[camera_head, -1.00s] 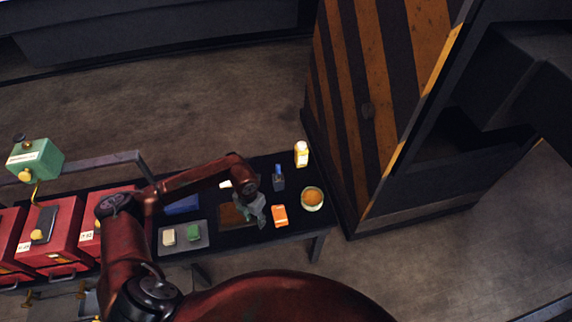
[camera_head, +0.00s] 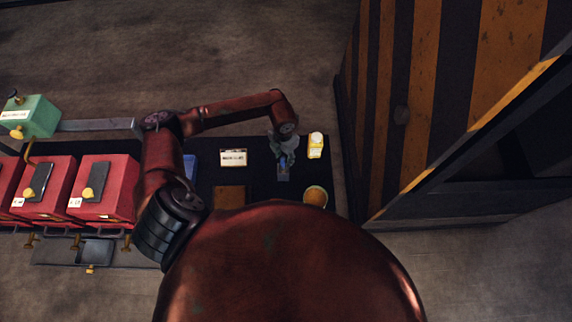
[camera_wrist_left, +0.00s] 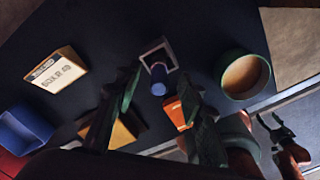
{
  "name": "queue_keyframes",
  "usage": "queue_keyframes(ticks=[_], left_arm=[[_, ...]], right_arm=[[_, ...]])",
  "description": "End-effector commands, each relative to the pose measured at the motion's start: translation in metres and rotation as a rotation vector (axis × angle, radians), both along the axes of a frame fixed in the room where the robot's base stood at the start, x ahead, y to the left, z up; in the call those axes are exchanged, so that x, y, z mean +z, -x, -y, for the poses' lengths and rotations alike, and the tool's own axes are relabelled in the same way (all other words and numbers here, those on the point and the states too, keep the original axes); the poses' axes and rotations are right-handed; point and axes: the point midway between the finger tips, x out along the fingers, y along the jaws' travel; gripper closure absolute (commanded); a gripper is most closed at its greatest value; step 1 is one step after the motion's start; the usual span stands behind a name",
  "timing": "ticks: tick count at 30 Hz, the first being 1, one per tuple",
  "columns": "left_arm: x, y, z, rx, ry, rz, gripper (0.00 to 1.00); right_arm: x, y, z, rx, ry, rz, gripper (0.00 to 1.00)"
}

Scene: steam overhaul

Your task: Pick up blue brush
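The blue brush (camera_wrist_left: 158,88) stands in a small square dark holder (camera_wrist_left: 168,50) on the black table; its blue end points up at the wrist camera. In the head view the brush (camera_head: 283,164) is partly hidden under my left gripper (camera_head: 284,152). In the left wrist view my left gripper (camera_wrist_left: 158,98) is open, with one finger on each side of the brush and a gap to both. Nothing is held. Dark prongs with red parts (camera_wrist_left: 278,138) at the lower right of the wrist view may be my right gripper; its state is unclear.
A round bowl (camera_head: 315,196) and a yellow-white bottle (camera_head: 316,145) stand close by. A striped cabinet (camera_head: 420,90) stands right of the table.

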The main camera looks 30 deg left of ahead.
Motion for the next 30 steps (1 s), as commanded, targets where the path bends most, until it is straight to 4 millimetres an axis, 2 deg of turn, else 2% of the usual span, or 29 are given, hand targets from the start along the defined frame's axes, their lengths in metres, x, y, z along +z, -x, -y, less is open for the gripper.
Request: queue_keyframes(ticks=[14, 22, 30], left_arm=[[-0.058, 0.004, -0.001, 0.005, 0.001, 0.000, 0.64], [-0.061, 0.003, -0.001, 0.003, 0.000, 0.001, 0.64], [-0.061, 0.003, -0.001, 0.003, 0.000, 0.001, 0.82]], right_arm=[[0.006, -0.018, 0.000, 0.005, -0.001, 0.026, 0.40], [0.005, -0.018, -0.005, 0.003, -0.006, 0.024, 0.40], [0.005, -0.014, -0.007, 0.001, -0.007, 0.019, 0.40]])
